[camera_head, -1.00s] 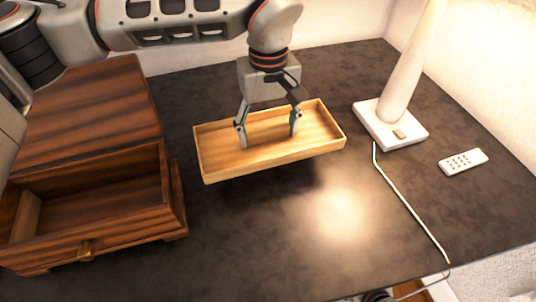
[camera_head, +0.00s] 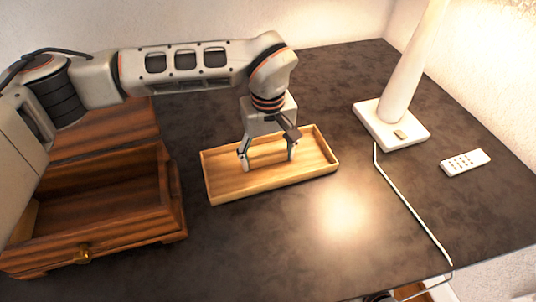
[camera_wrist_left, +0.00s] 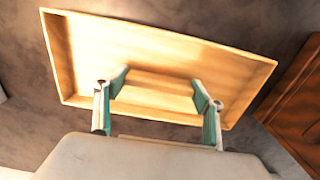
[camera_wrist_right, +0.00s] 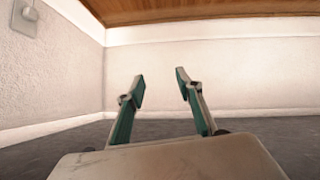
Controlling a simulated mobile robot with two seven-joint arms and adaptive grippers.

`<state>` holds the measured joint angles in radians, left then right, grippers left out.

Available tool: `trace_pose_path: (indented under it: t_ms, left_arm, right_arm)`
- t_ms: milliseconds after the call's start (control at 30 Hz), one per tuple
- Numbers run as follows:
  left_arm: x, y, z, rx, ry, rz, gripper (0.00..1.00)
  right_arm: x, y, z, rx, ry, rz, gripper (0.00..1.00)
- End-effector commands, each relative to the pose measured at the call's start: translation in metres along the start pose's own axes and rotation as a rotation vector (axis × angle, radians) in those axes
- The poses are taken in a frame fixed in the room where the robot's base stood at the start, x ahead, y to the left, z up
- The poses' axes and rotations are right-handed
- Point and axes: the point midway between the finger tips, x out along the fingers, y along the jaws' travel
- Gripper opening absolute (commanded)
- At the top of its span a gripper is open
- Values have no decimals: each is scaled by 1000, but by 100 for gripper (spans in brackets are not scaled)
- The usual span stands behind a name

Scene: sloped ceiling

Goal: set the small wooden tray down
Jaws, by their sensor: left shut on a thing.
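The small wooden tray (camera_head: 222,180) is a shallow, light-wood rectangle in the middle of the dark tabletop (camera_head: 250,250). It lies low and about level, with little shadow around it; whether its whole underside touches the table is hard to tell. My left gripper (camera_head: 268,162) points down into the tray, shut on it with its fingers spaced apart. The left wrist view shows the tray (camera_wrist_left: 90,42) with a paler wooden piece between the green-padded fingers. My right gripper (camera_wrist_right: 160,85) is open and empty in its wrist view, away from the tray, below a wooden underside.
A wooden box with an open drawer (camera_head: 90,200) stands left of the tray. A white lamp (camera_head: 392,128), its cord (camera_head: 408,203) and a white remote (camera_head: 465,161) are on the right. The tabletop in front of the tray is clear.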

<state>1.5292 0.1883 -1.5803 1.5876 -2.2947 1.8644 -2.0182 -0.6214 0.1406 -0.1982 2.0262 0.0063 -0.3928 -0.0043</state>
Motion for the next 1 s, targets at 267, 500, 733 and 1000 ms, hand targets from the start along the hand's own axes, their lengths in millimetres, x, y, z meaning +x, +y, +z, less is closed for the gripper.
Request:
trace_pose_path:
  t_ms: [267, 500, 733, 1000]
  left_arm:
    - [2, 0, 0, 0, 0, 0, 86]
    - [1, 0, 0, 0, 0, 0, 86]
    - [-26, 0, -1, 0, 5, 1, 86]
    - [-82, 0, -1, 0, 6, 2, 86]
  right_arm:
    - [-2, -2, 5, 1, -8, -2, 36]
    - [-3, -3, 10, 2, -17, -4, 36]
    - [-4, -3, 8, 3, -16, -5, 36]
    - [-5, -2, 2, 7, -10, -5, 36]
